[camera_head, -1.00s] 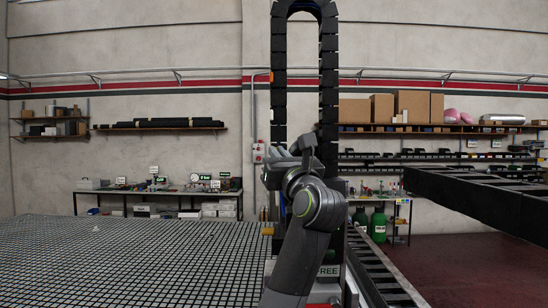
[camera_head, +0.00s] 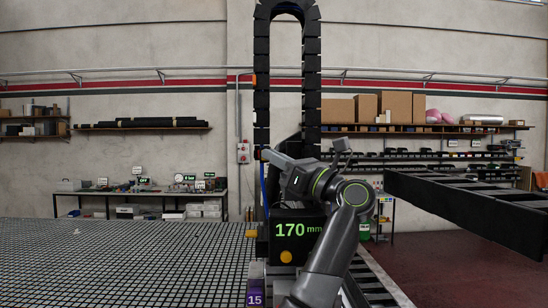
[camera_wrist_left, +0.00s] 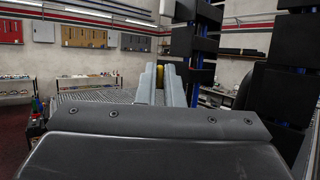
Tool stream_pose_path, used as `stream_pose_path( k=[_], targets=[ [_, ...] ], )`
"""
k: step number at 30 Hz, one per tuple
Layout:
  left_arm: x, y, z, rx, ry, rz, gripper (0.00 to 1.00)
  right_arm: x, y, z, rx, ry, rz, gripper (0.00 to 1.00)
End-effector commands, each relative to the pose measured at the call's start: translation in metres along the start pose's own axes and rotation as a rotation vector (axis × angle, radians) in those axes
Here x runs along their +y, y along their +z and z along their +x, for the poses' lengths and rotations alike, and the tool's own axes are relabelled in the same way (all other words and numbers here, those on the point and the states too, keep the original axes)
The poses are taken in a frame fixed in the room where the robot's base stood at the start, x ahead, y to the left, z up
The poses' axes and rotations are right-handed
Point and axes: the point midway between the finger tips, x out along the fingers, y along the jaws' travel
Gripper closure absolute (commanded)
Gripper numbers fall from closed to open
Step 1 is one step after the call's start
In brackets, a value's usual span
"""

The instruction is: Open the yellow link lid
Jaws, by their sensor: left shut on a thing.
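The yellow link lid (camera_wrist_left: 160,75) shows as a small yellow patch between the two grey fingertips in the left wrist view. My left gripper (camera_wrist_left: 160,88) is shut on it there. In the head view my left gripper (camera_head: 265,156) reaches to the left side of the tall black cable chain (camera_head: 262,110). The lid itself is mostly hidden by the fingers, and I cannot tell how far it is tilted. My right gripper is in neither view.
A black box reading 170 mm (camera_head: 297,230) stands below the chain. A yellow-orange tab (camera_head: 251,233) sits at its left. The grid table (camera_head: 120,260) spreads to the left. A black beam (camera_head: 465,205) juts in at right. Shelves and benches line the wall.

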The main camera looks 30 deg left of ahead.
Motion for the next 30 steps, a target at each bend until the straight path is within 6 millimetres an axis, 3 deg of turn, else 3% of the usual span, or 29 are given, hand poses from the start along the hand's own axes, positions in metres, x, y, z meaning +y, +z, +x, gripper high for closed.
stream_pose_path(
  k=[12, 13, 17, 26, 30],
  targets=[
    [0.0, 0.001, 0.0, 0.0, 0.003, 0.0, 1.0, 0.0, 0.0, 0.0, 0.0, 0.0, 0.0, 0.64],
    [0.0, 0.001, 0.0, 0.0, 0.003, 0.0, 0.89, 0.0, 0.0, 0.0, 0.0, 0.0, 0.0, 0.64],
    [0.0, 0.001, 0.0, 0.0, 0.004, 0.001, 0.72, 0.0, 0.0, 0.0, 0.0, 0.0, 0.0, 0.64],
    [0.0, 0.0, -0.001, 0.0, 0.003, 0.001, 0.71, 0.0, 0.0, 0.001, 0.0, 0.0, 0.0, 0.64],
    [-0.001, -0.003, -0.015, 0.001, 0.002, 0.001, 0.71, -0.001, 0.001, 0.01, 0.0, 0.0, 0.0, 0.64]
  ],
)
